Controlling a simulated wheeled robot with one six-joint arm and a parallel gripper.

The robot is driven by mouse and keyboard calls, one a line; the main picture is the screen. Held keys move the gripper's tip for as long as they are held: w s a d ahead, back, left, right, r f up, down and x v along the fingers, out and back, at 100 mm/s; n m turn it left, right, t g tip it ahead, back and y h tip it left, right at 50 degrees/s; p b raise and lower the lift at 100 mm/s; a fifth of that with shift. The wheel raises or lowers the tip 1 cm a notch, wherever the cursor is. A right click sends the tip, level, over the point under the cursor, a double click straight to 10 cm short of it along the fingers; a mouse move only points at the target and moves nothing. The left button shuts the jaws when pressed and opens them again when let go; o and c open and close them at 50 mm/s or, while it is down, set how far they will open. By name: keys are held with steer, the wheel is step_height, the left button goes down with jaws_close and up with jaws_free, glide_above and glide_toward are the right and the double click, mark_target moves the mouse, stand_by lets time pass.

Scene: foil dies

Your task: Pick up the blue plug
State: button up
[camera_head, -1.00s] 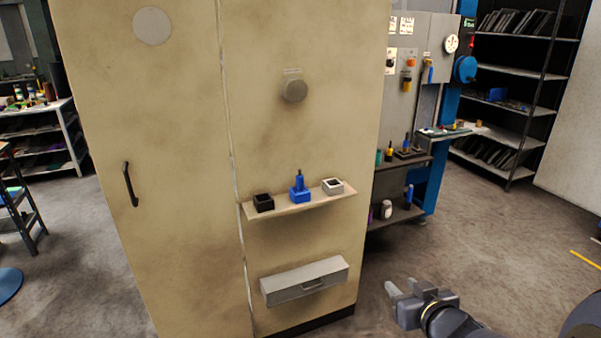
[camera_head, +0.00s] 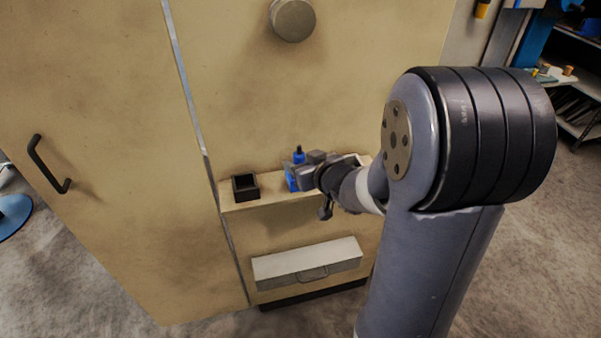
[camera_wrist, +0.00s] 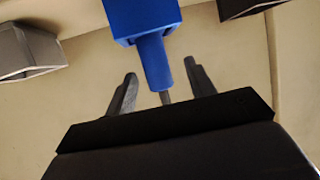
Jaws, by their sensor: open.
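The blue plug (camera_head: 299,155) stands upright in a blue block on the narrow shelf (camera_head: 242,202); my gripper partly hides it in the head view. In the wrist view the scene appears inverted: the blue plug's stem (camera_wrist: 154,63) points down from the blue block (camera_wrist: 142,15). My gripper (camera_head: 303,172) is open in front of the plug. In the wrist view my gripper (camera_wrist: 160,72) has one finger on each side of the stem, with visible gaps. I cannot tell how deep the stem is between the fingers.
A black open box (camera_head: 245,187) stands left of the plug on the shelf. A pale box (camera_wrist: 28,50) on the other side is mostly hidden by my arm in the head view. A round knob (camera_head: 292,19) sits above the shelf and a drawer (camera_head: 307,262) below.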

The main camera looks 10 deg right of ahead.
steer(key=x, duration=0.4)
steer(key=shift+w+r, duration=0.2)
steer(key=c, duration=1.1)
jaws_close()
steer(key=shift+r, duration=0.15)
